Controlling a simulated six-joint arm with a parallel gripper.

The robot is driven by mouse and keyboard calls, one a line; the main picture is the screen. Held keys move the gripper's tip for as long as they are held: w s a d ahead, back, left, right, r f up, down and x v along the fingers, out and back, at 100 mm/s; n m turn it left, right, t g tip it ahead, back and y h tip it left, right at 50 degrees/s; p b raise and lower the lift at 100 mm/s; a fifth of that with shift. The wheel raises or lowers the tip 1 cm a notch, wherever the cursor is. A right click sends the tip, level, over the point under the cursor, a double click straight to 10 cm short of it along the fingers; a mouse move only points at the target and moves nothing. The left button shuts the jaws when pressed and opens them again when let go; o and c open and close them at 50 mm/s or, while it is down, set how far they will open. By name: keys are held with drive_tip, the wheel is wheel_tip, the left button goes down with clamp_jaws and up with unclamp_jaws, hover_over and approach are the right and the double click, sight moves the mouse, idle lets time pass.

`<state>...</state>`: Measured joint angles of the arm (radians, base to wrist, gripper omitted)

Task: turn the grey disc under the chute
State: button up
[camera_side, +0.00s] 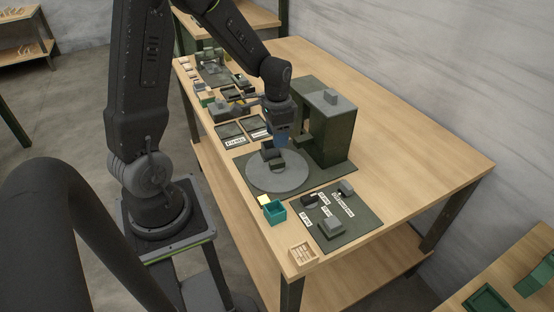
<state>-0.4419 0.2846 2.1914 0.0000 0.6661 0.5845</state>
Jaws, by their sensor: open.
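The grey disc (263,181) lies flat on a dark base plate on the table, in front of a tall dark green housing (334,135) with a grey block on top. A dark block (277,166) sits on the disc near its middle. The chute is hard to make out; a part juts from the housing's left side above the disc. My gripper (276,146) points down over the back part of the disc, close to the dark block. It is open. Its fingertips are small here, and I cannot tell whether they touch the block.
A dark mat (357,226) with labels and small grey parts lies at the front. A teal box (275,213) and a small wooden crate (301,254) stand near the left edge. Several small parts crowd the far left. The table's right side is clear.

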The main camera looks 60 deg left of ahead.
sight(277, 161)
wheel_tip(277, 161, down, 10)
drive_tip(key=shift+r, duration=0.25)
clamp_jaws()
idle(0.5)
